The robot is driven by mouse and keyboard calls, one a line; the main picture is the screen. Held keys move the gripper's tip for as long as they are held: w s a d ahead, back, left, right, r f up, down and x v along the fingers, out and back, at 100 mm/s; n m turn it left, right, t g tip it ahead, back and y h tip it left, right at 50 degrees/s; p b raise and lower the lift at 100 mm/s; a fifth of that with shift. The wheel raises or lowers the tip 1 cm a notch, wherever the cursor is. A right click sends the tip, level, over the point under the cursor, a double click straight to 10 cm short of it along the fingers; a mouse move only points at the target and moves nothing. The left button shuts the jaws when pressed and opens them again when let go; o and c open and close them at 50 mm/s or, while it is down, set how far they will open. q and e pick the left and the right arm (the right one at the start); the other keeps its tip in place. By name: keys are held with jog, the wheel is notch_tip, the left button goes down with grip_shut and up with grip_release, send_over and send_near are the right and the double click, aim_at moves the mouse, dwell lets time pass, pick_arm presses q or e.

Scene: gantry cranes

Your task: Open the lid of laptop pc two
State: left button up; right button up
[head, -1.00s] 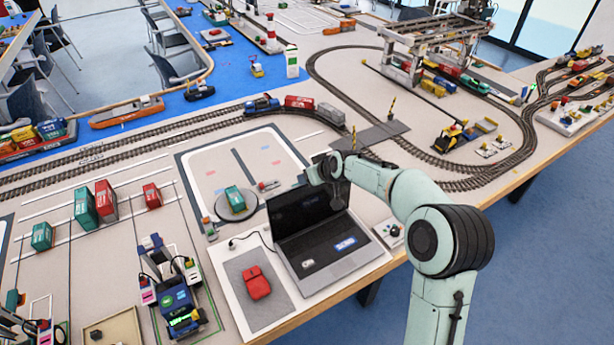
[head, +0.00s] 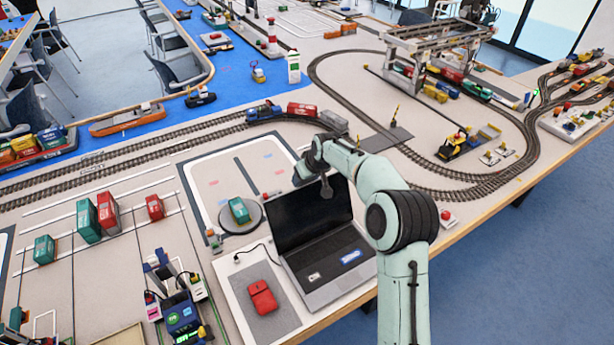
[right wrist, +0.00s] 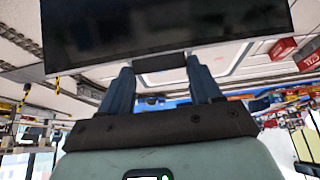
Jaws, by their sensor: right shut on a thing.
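Laptop PC two stands near the table's front edge, its keyboard base (head: 325,268) flat on a light board. Its lid (head: 305,218) is raised, with the dark screen facing the front. In the right wrist view, the dark screen (right wrist: 165,25) spans the top, and the lid's edge lies at the fingertips of my right gripper (right wrist: 160,72), which is shut on the lid. The exact contact is hard to see. My left gripper is not in view.
A red mouse (head: 262,297) lies on a grey pad left of the laptop. A turntable with a teal container (head: 239,210) stands behind-left of it. Rail tracks and a gantry crane (head: 440,42) lie farther back. Blue floor is right of the table edge.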

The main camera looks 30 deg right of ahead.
jog(key=shift+w+r, duration=0.1)
jog(key=shift+r, duration=0.3)
jog(key=o, duration=1.5)
jog(key=shift+f, duration=0.1)
jog(key=shift+f, duration=0.1)
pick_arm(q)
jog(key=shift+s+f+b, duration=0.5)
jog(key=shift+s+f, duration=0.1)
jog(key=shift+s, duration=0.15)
pick_arm(e)
jog(key=v, duration=1.3)
jog(key=shift+s+r, duration=0.2)
jog(key=shift+s, duration=0.1)
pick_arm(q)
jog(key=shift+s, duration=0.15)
pick_arm(e)
jog(key=shift+f, duration=0.1)
